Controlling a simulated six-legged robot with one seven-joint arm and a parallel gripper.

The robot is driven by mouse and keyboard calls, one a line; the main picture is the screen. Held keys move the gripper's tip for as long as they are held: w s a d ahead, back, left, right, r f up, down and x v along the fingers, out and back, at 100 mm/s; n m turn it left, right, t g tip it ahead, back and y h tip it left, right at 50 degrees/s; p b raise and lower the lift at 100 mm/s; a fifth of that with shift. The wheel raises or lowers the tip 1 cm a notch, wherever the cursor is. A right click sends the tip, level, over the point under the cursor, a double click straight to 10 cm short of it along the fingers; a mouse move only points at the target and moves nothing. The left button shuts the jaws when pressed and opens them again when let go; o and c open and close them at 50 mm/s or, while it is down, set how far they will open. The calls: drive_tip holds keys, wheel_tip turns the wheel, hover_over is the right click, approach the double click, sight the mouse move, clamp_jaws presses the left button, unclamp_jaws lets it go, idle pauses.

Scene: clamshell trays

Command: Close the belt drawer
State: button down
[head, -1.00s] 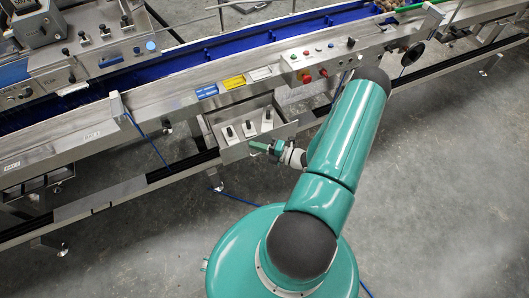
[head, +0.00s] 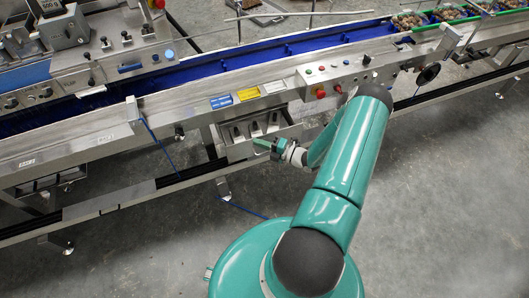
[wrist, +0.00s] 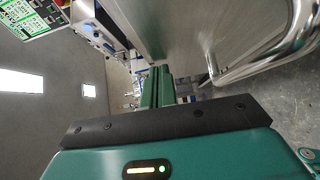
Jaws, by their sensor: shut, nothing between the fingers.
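The belt drawer (head: 238,153) is a grey metal box under the conveyor's front rail. It stands partly out, and several dark-handled items (head: 255,130) show inside it. My gripper (head: 262,143) is at the drawer's front, near its right half. In the wrist view the green fingers (wrist: 156,86) are together with nothing between them. A smooth metal panel (wrist: 190,30) with a curved chrome bar (wrist: 265,62) fills the upper right there, close beside the fingers; it looks like the drawer front. I cannot tell whether the fingers touch it.
The conveyor with its blue belt (head: 300,44) runs across above the drawer. Red buttons (head: 320,93) and a black knob sit on the rail to the right. A lower frame rail (head: 110,200) and a thin blue cable (head: 245,209) lie near the floor. Open grey floor lies in front.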

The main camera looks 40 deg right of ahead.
drive_tip(key=w+d, duration=0.2)
drive_tip(key=w, duration=0.7)
drive_tip(key=shift+d, duration=0.4)
drive_tip(key=shift+a, duration=0.1)
